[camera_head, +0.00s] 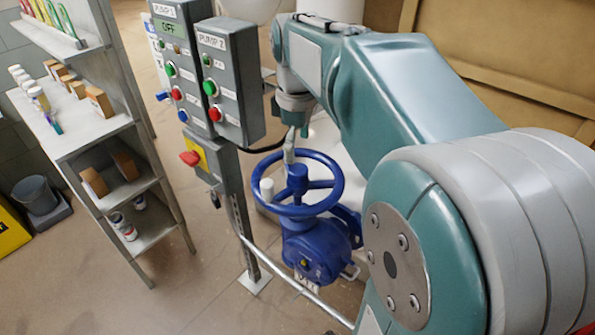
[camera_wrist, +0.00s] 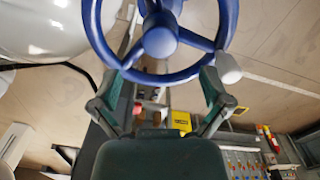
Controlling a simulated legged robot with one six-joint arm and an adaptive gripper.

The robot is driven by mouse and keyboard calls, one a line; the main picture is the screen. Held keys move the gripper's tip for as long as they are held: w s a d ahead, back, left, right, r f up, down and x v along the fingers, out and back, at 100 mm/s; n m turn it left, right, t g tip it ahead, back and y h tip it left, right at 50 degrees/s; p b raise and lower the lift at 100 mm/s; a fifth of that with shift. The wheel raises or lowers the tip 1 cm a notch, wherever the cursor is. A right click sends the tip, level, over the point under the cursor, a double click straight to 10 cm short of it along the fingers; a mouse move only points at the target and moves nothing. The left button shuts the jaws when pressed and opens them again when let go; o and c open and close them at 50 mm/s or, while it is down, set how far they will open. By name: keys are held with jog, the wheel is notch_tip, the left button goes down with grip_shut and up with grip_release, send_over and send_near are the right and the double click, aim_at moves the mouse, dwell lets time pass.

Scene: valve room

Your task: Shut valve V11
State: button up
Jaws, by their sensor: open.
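The valve is a blue unit (camera_head: 318,255) with a blue spoked handwheel (camera_head: 334,200) on top. A small tag (camera_head: 306,281) on its body seems to read V11, partly unclear. A white knob (camera_head: 267,190) stands on the wheel's rim. My gripper (camera_head: 289,150) is at the far side of the wheel, partly hidden by the arm. In the wrist view my gripper (camera_wrist: 163,80) is open and empty, its fingers apart at the near rim of the handwheel (camera_wrist: 160,42). The knob (camera_wrist: 229,68) is just right of the right finger. Whether the fingers touch the rim is unclear.
Pump control boxes (camera_head: 228,85) stand on a post left of the wheel, with a red-handled switch box (camera_head: 210,160) below. A pipe (camera_head: 290,280) runs past the valve's base. A shelf (camera_head: 100,135) with bottles and boxes is at left. The floor between is clear.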

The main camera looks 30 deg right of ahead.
aim_at(298, 168)
jog(key=shift+f, duration=3.4)
